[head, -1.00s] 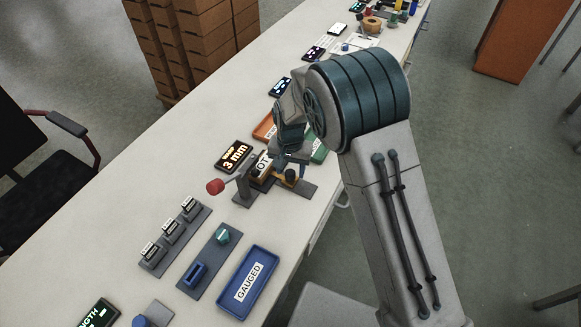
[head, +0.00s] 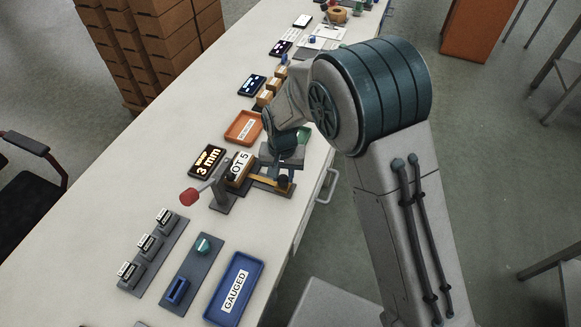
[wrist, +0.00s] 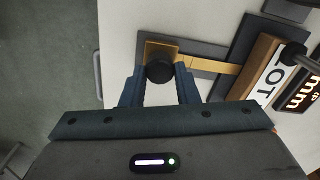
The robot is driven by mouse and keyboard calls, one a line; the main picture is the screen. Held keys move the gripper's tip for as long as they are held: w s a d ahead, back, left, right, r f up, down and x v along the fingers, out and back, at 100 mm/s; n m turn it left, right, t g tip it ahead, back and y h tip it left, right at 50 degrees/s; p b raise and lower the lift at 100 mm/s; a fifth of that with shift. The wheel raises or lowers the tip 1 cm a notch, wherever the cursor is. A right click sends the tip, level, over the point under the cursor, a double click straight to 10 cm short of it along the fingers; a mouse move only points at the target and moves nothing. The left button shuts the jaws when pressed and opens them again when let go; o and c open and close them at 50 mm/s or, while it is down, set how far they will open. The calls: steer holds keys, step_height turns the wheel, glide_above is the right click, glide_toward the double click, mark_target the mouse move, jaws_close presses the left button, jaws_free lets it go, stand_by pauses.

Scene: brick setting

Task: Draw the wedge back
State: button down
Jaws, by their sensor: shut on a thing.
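The wedge (wrist: 210,65) is a flat yellow-orange bar with a wider plate at one end. That plate carries a round black knob (wrist: 159,71). My gripper (wrist: 160,76) is shut on the knob, one blue finger on each side of it. The bar runs from the knob toward the wooden block marked LOT 5 (wrist: 255,66), over a dark grey base. In the head view the wedge (head: 266,182) lies on the front side of the fixture. My gripper (head: 284,165) reaches down at it there, its fingertips partly hidden by my wrist.
A display (head: 207,161) reading 3 mm stands beside the block. An orange tray (head: 232,138) lies behind, a blue GAUGED tray (head: 217,309) in front. The bench's front edge is close.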

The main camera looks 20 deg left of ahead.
mark_target(284, 177)
steer(key=shift+d, duration=0.2)
steer(key=c, duration=1.1)
jaws_free()
steer(key=shift+d, duration=0.1)
steer(key=shift+r, duration=0.25)
step_height(284, 177, up, 13)
steer(key=shift+r, duration=0.15)
